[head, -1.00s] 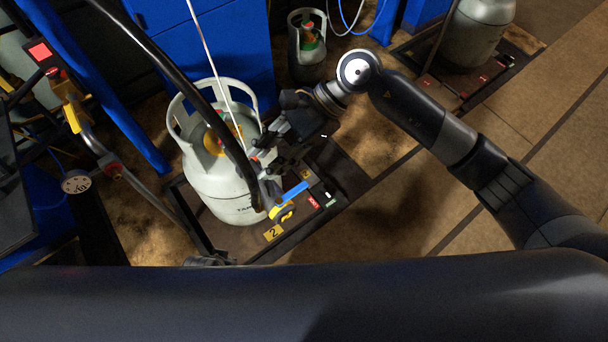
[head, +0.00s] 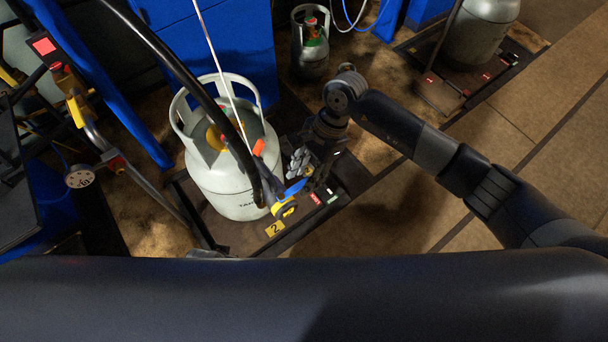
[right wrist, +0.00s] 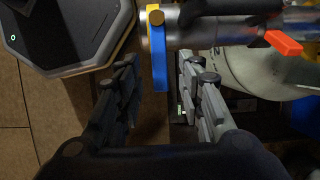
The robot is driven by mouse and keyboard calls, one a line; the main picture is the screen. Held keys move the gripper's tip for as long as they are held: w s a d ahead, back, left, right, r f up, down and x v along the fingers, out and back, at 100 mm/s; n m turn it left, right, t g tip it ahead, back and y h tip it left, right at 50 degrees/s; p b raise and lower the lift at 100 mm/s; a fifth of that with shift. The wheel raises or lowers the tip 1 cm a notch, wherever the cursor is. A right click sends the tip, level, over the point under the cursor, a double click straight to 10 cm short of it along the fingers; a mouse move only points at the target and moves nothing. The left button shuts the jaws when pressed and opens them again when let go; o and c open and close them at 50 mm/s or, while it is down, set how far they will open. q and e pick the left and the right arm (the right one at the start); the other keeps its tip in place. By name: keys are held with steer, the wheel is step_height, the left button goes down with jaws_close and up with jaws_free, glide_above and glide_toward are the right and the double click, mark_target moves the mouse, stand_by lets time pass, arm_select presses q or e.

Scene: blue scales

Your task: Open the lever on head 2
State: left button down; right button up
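The filling head with the black hose is by the grey gas cylinder (head: 215,180) on the scale marked by a yellow "2" label (head: 275,229). Its blue lever (head: 296,187) shows beside a yellow part (head: 285,208). In the right wrist view the blue lever (right wrist: 160,65) runs down from the metal head body (right wrist: 215,28). My right gripper (head: 305,168) is open at the lever. In the right wrist view its fingers (right wrist: 159,85) stand on either side of the lever, with gaps visible. I cannot make out my left gripper.
A black hose (head: 185,73) arches over the cylinder. An orange-red tab (right wrist: 284,43) sits on the head body. A dark rounded device (right wrist: 70,30) is at upper left in the wrist view. A small cylinder (head: 310,50) and another scale's cylinder (head: 478,30) stand farther back.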

steer(key=shift+a+f, duration=0.15)
steer(key=shift+f, duration=0.2)
jaws_close()
